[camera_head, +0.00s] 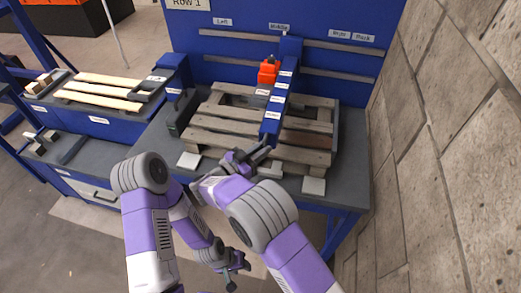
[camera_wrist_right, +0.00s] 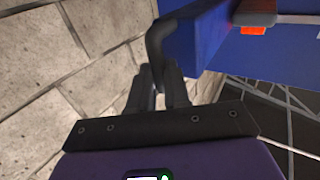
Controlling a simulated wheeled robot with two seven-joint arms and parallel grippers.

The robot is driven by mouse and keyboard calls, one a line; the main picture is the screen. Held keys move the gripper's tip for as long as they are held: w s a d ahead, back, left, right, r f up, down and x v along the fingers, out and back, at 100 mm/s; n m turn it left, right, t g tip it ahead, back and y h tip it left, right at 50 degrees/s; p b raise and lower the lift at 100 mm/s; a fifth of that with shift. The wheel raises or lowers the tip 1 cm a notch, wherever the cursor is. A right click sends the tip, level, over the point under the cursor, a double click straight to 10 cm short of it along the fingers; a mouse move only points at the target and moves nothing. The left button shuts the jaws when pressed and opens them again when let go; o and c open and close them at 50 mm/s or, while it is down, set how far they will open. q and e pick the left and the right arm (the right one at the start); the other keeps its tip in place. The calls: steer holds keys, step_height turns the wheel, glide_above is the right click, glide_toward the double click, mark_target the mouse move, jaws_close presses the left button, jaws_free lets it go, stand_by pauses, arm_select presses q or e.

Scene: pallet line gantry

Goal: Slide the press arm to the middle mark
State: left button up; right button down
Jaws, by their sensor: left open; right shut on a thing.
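The press arm (camera_head: 281,88) is a blue beam that reaches from the rail on the blue back panel out over the wooden pallet. Its rear end stands at the Middle label (camera_head: 279,27), slightly to its right. My right gripper (camera_head: 264,148) is shut on the dark handle at the beam's front end. In the right wrist view the fingers (camera_wrist_right: 158,88) close around the curved black handle (camera_wrist_right: 155,45), below the blue beam (camera_wrist_right: 195,42). My left gripper (camera_head: 234,269) is open and empty, low in front of the bench.
An orange block (camera_head: 267,72) sits beside the beam. The pallet (camera_head: 210,138) lies on the grey bench under it. Left (camera_head: 222,21) and Park (camera_head: 362,36) labels flank the middle. A stone wall (camera_head: 450,140) stands close on the right. Wooden slats (camera_head: 100,92) lie at left.

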steer(key=c, duration=1.1)
jaws_free()
step_height(320, 180, up, 10)
steer(key=p, duration=0.1)
steer(key=shift+f, duration=0.1)
